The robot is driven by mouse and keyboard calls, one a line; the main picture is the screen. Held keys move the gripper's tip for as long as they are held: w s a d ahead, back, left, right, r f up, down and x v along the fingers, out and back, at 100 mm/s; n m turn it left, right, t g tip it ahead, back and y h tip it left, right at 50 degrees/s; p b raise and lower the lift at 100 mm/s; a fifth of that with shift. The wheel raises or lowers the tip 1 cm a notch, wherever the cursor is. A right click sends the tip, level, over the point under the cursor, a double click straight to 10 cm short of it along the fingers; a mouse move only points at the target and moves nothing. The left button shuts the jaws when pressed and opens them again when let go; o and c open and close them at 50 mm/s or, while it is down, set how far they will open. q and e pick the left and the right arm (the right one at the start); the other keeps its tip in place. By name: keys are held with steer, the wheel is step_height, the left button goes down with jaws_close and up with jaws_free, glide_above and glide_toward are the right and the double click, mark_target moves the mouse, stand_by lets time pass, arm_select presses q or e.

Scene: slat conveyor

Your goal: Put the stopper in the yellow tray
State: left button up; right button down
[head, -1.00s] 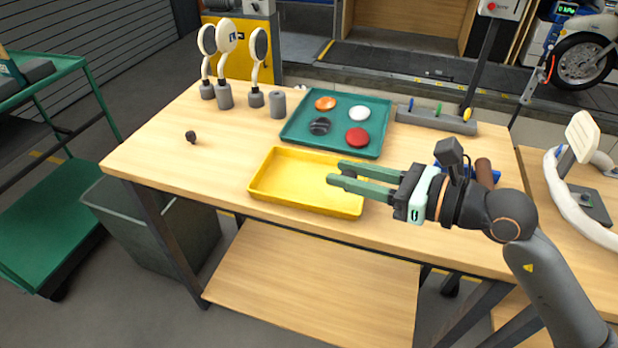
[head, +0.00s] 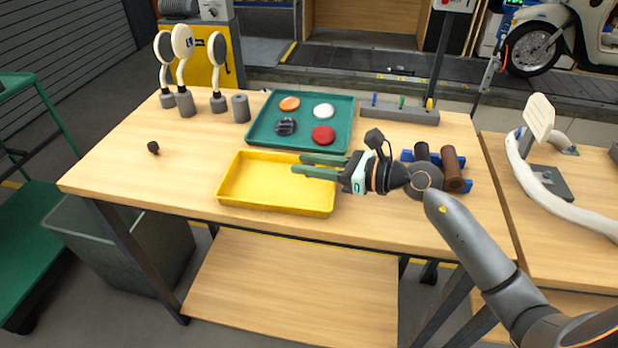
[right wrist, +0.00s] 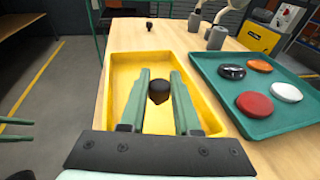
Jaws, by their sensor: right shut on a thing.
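The yellow tray (head: 231,198) lies at the front middle of the workbench; it looks empty on its floor. My right gripper (head: 297,164) is above the tray's right part, fingers pointing left. In the right wrist view my right gripper (right wrist: 159,80) is shut on a dark brown, rounded stopper (right wrist: 159,91) between its green fingers, over the tray. In the head view the stopper is hidden by the fingers. My left gripper (right wrist: 18,131) shows only at the left edge of the right wrist view, with two green fingers apart.
A green tray (head: 257,133) with several coloured discs stands behind the yellow one. A small dark knob (head: 153,148) lies on the bare left of the bench. Mirror-like stands (head: 184,75) are at the back left. A blue rack with brown cylinders (head: 452,165) is right.

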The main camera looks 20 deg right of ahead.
mark_target(309, 189)
steer(key=shift+w+d+f, duration=0.1)
steer(key=shift+w+f, duration=0.15)
steer(key=shift+f, duration=0.05)
step_height(309, 189, down, 2)
steer(key=shift+f, duration=0.25)
arm_select(q)
steer(key=shift+w+d+r, duration=0.2)
steer(key=shift+w+d, duration=0.05)
steer(key=shift+d, duration=0.1)
arm_select(e)
steer(key=shift+f, duration=0.3)
arm_select(q)
steer(key=shift+f+b, duration=0.1)
steer(key=shift+b, duration=0.2)
arm_select(e)
steer(key=shift+f, duration=0.15)
steer(key=c, duration=0.6)
jaws_free()
